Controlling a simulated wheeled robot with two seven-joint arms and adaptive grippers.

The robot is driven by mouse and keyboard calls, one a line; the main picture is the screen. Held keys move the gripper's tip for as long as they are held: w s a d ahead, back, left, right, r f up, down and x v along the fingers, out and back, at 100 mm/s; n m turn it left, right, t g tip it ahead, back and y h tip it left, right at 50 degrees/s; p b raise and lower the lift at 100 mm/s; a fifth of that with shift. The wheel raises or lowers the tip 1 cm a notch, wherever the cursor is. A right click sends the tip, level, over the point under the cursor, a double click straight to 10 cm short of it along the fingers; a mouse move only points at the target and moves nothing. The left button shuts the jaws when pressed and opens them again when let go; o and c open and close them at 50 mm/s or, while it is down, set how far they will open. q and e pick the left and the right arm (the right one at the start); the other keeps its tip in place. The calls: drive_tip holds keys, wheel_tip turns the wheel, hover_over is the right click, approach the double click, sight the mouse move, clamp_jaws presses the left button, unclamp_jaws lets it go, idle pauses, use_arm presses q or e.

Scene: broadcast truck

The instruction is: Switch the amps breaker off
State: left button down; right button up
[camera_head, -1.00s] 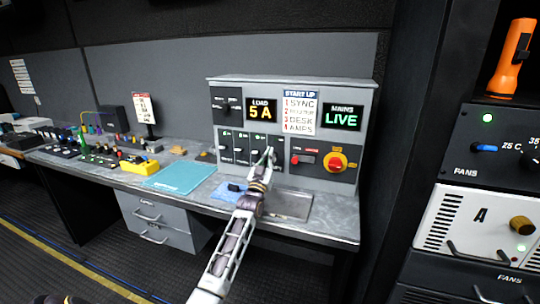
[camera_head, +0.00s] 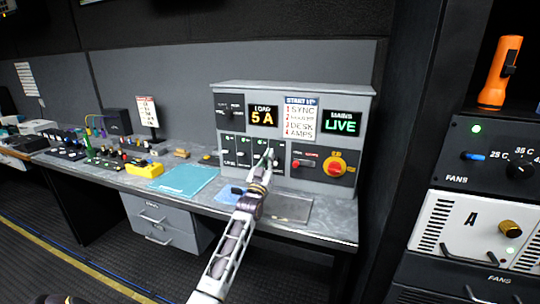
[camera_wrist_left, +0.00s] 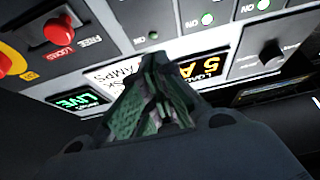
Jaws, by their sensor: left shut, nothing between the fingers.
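The power panel (camera_head: 228,98) stands at the back of the desk, with a row of small breakers (camera_head: 230,149) at its lower left. Their labels are too small to read, so I cannot tell which is the amps breaker. My left gripper (camera_head: 268,158) is shut and empty at the right end of this row, hiding part of it. The left wrist view shows its closed fingers (camera_wrist_left: 152,95) before the panel, and green lamps (camera_wrist_left: 208,18) lit. The load display (camera_head: 263,116) reads 5 A. The mains display (camera_head: 341,122) reads LIVE.
Right of the breakers are a small red knob (camera_head: 297,164) and a larger red rotary switch (camera_head: 335,166) on yellow. A start-up list (camera_head: 301,118) hangs above. A blue mat (camera_head: 183,181) and yellow box (camera_head: 145,170) lie on the desk. A rack with an orange torch (camera_head: 499,72) stands right.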

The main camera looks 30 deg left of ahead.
use_arm(q)
drive_tip(key=f+v, duration=0.1)
drive_tip(key=v, duration=0.7)
drive_tip(key=shift+w+f, duration=0.3)
drive_tip(key=shift+w, duration=0.1)
drive_tip(key=shift+a, duration=0.1)
idle(0.4)
drive_tip(key=shift+s, duration=0.1)
